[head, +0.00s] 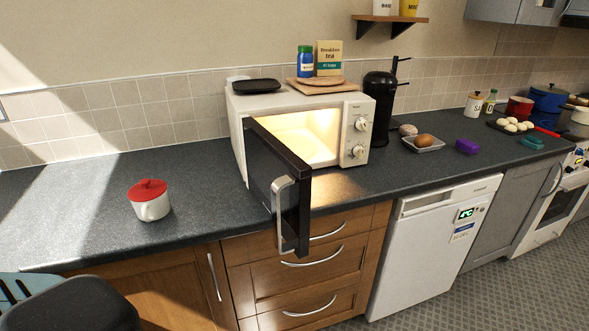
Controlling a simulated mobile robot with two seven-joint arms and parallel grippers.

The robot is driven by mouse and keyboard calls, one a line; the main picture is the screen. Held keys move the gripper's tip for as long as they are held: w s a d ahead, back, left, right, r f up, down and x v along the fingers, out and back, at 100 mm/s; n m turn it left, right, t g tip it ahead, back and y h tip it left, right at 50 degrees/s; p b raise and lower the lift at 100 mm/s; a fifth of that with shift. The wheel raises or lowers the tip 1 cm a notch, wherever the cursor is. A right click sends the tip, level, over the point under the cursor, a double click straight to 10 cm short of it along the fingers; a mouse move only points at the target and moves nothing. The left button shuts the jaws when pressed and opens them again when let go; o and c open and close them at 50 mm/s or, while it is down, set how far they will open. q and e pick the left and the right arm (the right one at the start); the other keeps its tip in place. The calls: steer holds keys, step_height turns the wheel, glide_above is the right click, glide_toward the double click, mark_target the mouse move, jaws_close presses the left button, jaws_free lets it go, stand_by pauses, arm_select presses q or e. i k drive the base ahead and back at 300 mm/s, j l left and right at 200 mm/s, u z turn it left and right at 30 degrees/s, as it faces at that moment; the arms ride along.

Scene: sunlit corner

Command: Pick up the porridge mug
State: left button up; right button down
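The porridge mug (152,207) is most likely the white mug with a red lid on the dark worktop, left of the microwave. It stands upright, with its handle towards the front left and the lid on. Nothing touches it. Neither my left nor my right gripper shows in the head view.
The white microwave (238,127) is lit inside, its dark door (292,206) swung open past the worktop's front edge. Bare worktop (75,205) surrounds the mug. A dark rounded shape fills the bottom left corner.

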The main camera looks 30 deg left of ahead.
mark_target(156, 209)
steer(key=u, duration=1.95)
